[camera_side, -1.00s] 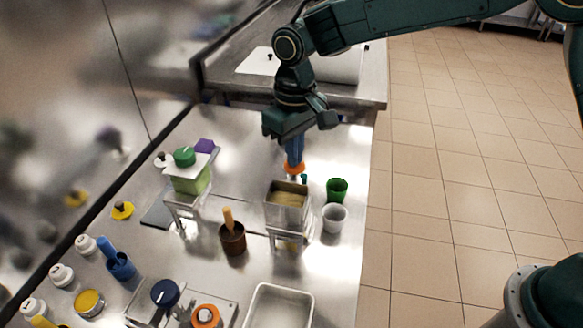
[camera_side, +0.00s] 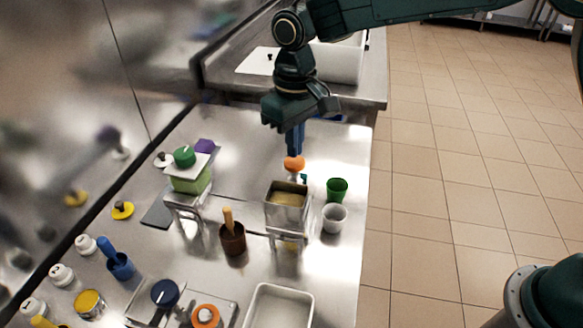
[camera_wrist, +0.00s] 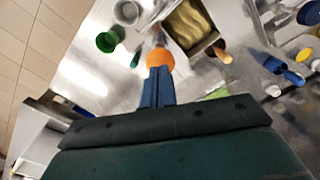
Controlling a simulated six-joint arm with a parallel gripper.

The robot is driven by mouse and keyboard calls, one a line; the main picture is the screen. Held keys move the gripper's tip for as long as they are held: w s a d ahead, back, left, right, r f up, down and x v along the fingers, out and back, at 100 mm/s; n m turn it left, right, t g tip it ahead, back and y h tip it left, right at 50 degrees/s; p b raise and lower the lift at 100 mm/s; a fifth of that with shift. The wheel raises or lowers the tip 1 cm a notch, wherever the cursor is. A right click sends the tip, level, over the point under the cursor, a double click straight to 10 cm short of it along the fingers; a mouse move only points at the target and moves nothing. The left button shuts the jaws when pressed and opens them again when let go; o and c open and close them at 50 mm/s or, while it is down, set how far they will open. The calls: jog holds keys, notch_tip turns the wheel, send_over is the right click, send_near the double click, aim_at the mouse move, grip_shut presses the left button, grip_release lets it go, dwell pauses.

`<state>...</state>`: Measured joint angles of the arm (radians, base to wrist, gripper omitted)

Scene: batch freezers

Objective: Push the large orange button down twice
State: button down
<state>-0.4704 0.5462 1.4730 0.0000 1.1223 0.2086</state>
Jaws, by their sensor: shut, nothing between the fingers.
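The large orange button (camera_side: 294,163) is a round orange cap behind the metal bin of yellowish contents. It also shows in the wrist view (camera_wrist: 160,59), just past my fingertips. My gripper (camera_side: 295,153) points down over the button with its blue fingers shut and empty. In the wrist view, the shut fingers (camera_wrist: 158,70) line up with the button's near edge. The tips are at or just above the cap; I cannot tell whether they touch it. The button's lower part is mostly hidden by the bin.
The metal bin (camera_side: 287,212) stands in front of the button, with a green cup (camera_side: 337,188) and white cup (camera_side: 334,217) to its right. Another orange knob (camera_side: 206,315) is at the front. The counter behind the button is clear.

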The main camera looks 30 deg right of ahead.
aim_at(295, 161)
jog(key=shift+f, duration=1.95)
dwell(0.6)
jog(key=shift+r, duration=1.95)
jog(key=shift+r, duration=0.1)
jog(key=shift+r, duration=2.4)
